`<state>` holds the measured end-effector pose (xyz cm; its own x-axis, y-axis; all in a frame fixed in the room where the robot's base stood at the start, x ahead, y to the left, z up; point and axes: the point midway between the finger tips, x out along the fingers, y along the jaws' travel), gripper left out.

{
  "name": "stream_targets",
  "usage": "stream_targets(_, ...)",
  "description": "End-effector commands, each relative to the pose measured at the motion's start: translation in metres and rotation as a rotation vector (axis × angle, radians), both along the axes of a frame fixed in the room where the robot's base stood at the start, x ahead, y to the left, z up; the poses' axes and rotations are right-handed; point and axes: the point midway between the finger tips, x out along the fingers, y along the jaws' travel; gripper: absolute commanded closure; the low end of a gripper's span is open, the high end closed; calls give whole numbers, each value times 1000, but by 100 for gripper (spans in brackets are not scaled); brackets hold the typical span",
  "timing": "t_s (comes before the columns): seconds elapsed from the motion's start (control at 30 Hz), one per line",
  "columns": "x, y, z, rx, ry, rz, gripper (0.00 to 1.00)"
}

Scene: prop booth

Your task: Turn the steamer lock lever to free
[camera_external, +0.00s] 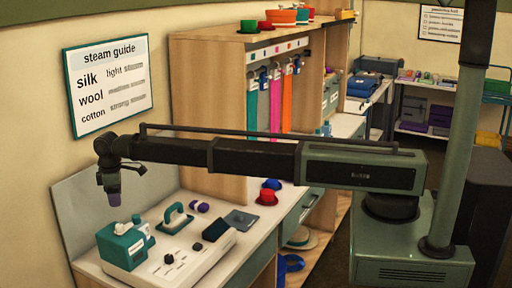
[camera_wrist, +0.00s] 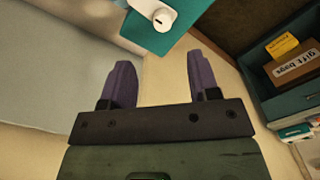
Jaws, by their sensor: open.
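The steamer (camera_external: 122,249) is a teal box at the near left end of the white counter. A white lever or knob (camera_external: 123,228) sits on its top. In the wrist view, the teal body (camera_wrist: 182,28) shows at the top edge, with the white lever (camera_wrist: 150,10) and its round pivot partly cut off. I cannot read any lock or free marking. My gripper (camera_external: 114,199) hangs above the steamer, pointing down. In the wrist view, my gripper (camera_wrist: 160,68) has its purple fingers spread apart with nothing between them, just short of the teal body.
A white panel with dark knobs (camera_external: 180,262) and a teal-handled iron (camera_external: 175,218) stand right of the steamer. A wall board (camera_external: 108,84) hangs behind. A wooden cabinet (camera_external: 210,110) rises beyond the counter.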

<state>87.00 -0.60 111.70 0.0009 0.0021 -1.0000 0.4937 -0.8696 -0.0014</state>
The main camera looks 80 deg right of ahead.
Motion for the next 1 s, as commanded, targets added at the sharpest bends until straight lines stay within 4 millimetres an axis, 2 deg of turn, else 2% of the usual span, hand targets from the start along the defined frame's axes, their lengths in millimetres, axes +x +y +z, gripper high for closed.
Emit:
stream_targets(0.4, 0, 1, -91, 0, 0, -1, 45)
stream_targets(0.5, 0, 1, -105, 0, 0, -1, 45)
stream_targets(0.83, 0, 1, -105, 0, 0, -1, 45)
stream_targets(1.0, 0, 1, -105, 0, 0, -1, 71)
